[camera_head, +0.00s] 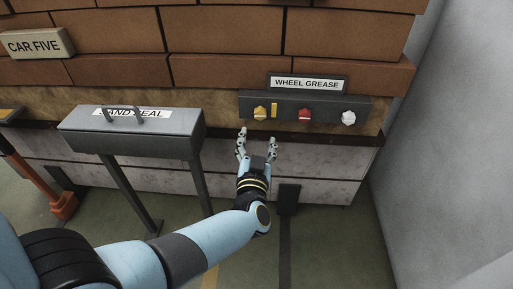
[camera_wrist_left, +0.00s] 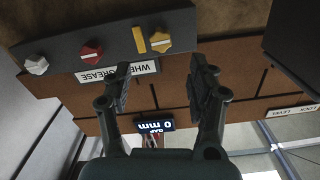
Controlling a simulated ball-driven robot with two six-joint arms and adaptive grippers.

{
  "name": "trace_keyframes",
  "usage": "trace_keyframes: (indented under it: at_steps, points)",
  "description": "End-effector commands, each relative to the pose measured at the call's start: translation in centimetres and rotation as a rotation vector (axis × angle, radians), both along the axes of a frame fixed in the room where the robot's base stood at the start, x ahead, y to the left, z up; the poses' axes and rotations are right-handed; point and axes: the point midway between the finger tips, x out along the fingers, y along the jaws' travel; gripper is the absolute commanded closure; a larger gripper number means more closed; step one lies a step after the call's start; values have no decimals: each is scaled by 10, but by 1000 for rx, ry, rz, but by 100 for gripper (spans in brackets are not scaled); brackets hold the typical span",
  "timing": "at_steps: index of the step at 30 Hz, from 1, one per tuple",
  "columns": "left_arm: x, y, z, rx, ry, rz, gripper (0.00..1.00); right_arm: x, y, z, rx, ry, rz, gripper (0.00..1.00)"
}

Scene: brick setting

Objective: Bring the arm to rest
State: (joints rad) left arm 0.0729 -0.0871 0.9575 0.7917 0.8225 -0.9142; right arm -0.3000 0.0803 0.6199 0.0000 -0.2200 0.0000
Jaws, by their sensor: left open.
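My left arm comes in from the lower left of the head view. Its left gripper (camera_head: 257,140) is open and empty, with its two fingers apart and pointing at the brick wall. It appears just below the dark control panel (camera_head: 352,103) in that view. In the left wrist view, the gripper (camera_wrist_left: 163,75) also shows open, with nothing between its fingers. My right gripper is not in view.
The panel has a yellow knob (camera_head: 261,113), a red knob (camera_head: 305,115) and a white knob (camera_head: 348,118), under a WHEEL GREASE sign (camera_head: 306,83). A grey SAND SEAL stand (camera_head: 180,145) is to the left. A grey wall (camera_head: 440,130) closes the right side.

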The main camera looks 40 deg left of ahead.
Motion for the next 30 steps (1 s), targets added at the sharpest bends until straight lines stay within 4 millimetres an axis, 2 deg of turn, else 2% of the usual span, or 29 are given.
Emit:
trace_keyframes:
  at_steps: [2, 6, 24, 26, 28, 29, 30]
  points:
    - [-10, -6, -1, -1, 1, 0, 42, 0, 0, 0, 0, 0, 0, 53]
    - [-19, -12, 0, -1, -1, 1, 42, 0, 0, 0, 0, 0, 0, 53]
    - [-23, -12, -2, 0, 4, 0, 42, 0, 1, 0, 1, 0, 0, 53]
    - [-32, -10, -9, 5, 20, 0, 42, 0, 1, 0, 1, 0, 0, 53]
    - [-52, -2, -26, 25, 64, -6, 42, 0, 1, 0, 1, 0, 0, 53]
    - [-64, 1, -37, 42, 98, -19, 42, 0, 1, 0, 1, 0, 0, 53]
    - [-81, 2, -57, 63, 156, -55, 42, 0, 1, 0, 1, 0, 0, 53]
